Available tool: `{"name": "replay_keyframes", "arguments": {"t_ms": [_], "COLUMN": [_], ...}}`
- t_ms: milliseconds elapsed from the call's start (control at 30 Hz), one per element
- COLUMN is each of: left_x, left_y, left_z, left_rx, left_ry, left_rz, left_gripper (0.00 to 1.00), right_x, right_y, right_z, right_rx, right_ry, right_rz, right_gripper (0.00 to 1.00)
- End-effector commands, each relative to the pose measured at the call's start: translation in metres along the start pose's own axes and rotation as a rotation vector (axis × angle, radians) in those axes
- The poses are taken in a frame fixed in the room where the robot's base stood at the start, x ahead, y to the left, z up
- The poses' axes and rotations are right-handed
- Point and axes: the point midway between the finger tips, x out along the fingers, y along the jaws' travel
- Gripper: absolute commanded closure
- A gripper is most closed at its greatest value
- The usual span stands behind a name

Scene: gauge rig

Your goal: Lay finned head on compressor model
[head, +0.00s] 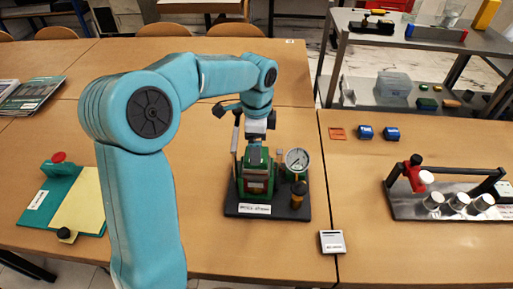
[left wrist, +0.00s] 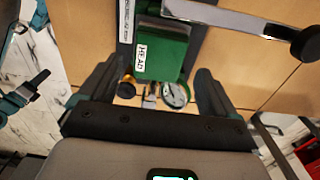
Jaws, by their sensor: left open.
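The compressor model (head: 257,183) is green and stands upright on a dark labelled base plate (head: 233,205), with a round gauge (head: 297,160) at its right. The finned head is a green block (left wrist: 175,55) with a white HEAD label in the left wrist view. It appears at the top of the model; I cannot tell whether it is fully seated. My left gripper (head: 256,141) is directly above the model, pointing down. Its fingers (left wrist: 160,80) are spread and the block shows between and beyond their tips. My right gripper is not in view.
A metal lever (left wrist: 230,18) with a dark knob rises beside the model. A green-and-yellow board (head: 82,205) with a red knob lies left. A small white device (head: 332,242) lies in front. A rack with metal cylinders (head: 458,202) and blue blocks (head: 365,132) are right.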

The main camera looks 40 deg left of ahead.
Motion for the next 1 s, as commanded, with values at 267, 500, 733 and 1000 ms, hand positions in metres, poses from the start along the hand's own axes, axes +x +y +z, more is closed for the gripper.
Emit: {"name": "replay_keyframes", "arguments": {"t_ms": [267,500,733,1000], "left_x": [-0.067,-0.092,-0.094,-0.093], "left_y": [0.0,0.0,0.0,0.0], "left_z": [0.0,0.0,0.0,0.0], "left_rx": [0.0,-0.001,0.0,0.0], "left_ry": [0.002,0.001,0.0,0.0], "left_rz": [-0.004,-0.001,0.0,0.0], "left_gripper": [0.09,0.09,0.09,0.09], "right_x": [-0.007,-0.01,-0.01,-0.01], "right_y": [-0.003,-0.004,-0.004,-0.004], "right_z": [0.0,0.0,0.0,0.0], "right_rx": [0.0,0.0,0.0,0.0], "right_ry": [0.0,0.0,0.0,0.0], "right_rz": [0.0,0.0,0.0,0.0], "right_gripper": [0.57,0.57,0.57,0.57]}}
